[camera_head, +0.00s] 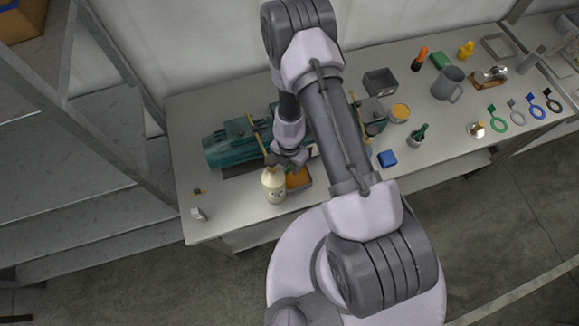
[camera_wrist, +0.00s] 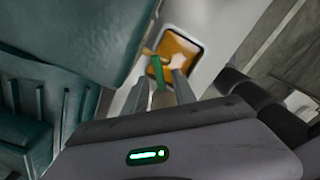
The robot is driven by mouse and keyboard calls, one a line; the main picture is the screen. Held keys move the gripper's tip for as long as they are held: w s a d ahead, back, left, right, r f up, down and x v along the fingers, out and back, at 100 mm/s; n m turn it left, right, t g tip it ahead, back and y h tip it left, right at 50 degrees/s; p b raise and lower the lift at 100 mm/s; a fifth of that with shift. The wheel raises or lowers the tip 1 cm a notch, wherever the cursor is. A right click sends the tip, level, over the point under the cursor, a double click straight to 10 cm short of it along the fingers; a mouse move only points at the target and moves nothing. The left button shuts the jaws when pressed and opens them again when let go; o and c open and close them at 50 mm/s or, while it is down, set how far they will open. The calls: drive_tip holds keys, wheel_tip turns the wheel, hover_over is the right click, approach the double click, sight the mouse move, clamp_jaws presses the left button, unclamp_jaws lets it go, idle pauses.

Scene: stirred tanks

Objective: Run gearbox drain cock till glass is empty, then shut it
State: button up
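The green gearbox unit (camera_head: 235,145) lies on the bench, partly hidden by my arm; its green housing (camera_wrist: 70,40) fills the left of the wrist view. A tray with orange liquid (camera_head: 303,183) sits at its front side and shows in the wrist view (camera_wrist: 182,48). A brass fitting (camera_wrist: 150,52) with a green lever (camera_wrist: 159,80) shows over the tray. My gripper (camera_wrist: 168,80) reaches down at the lever, its fingertips close around the lever's lower end. Whether they touch or grip it is not clear. I cannot make out the glass or its level.
A cream bottle (camera_head: 273,187) stands just left of the tray, close to my wrist. A blue block (camera_head: 387,158), an amber dish (camera_head: 399,113), a grey jug (camera_head: 447,84) and several ring tools (camera_head: 496,118) lie to the right. The bench's front left is mostly clear.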

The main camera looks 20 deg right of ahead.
clamp_jaws()
drive_tip(key=shift+n, duration=0.3)
drive_tip(key=shift+s+d+n+b, duration=0.25)
drive_tip(key=shift+n+b, duration=0.5)
drive_tip(key=shift+n, duration=0.25)
drive_tip(key=shift+s+d+n+b, duration=0.1)
drive_tip(key=shift+d+n+b, duration=0.15)
drive_tip(key=shift+n, duration=0.6)
drive_tip(key=shift+s+d+n+b, duration=0.1)
drive_tip(key=shift+n+b, duration=0.15)
drive_tip(key=shift+n, duration=0.6)
unclamp_jaws()
